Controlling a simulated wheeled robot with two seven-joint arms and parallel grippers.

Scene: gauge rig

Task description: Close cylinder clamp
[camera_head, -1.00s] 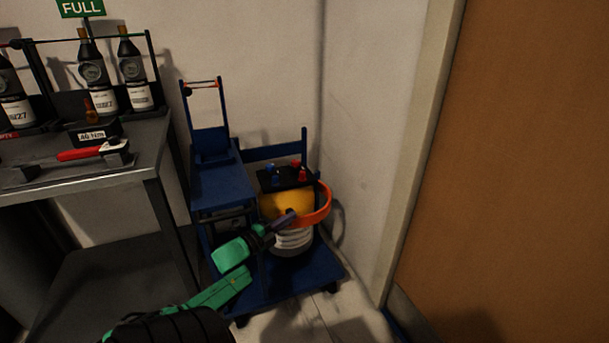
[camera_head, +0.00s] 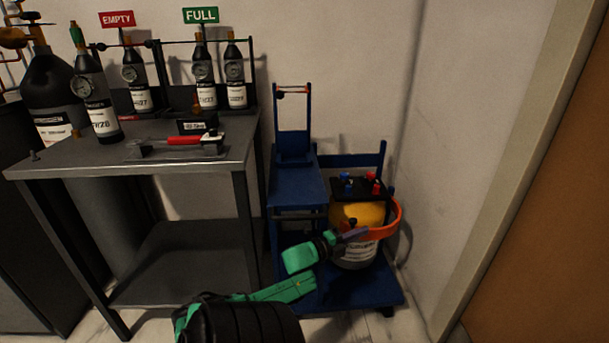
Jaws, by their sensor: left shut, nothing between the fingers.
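The yellow-topped cylinder (camera_head: 357,214) with a white label stands upright on the low blue cart (camera_head: 354,292). The orange cylinder clamp (camera_head: 398,217) is a curved band around its right and front side. Its left end is partly hidden behind my gripper, so I cannot tell whether it is latched. My left gripper (camera_head: 362,234) is shut and empty, its dark fingertips at the front of the cylinder by the band's front end. I cannot tell whether they touch it. My right gripper is out of view.
A grey metal bench (camera_head: 186,167) at left holds a red-handled tool (camera_head: 184,141) and several dark bottles under EMPTY (camera_head: 117,19) and FULL (camera_head: 201,15) signs. A wall and a brown door (camera_head: 550,220) close off the right. Small red and blue fittings top the cylinder.

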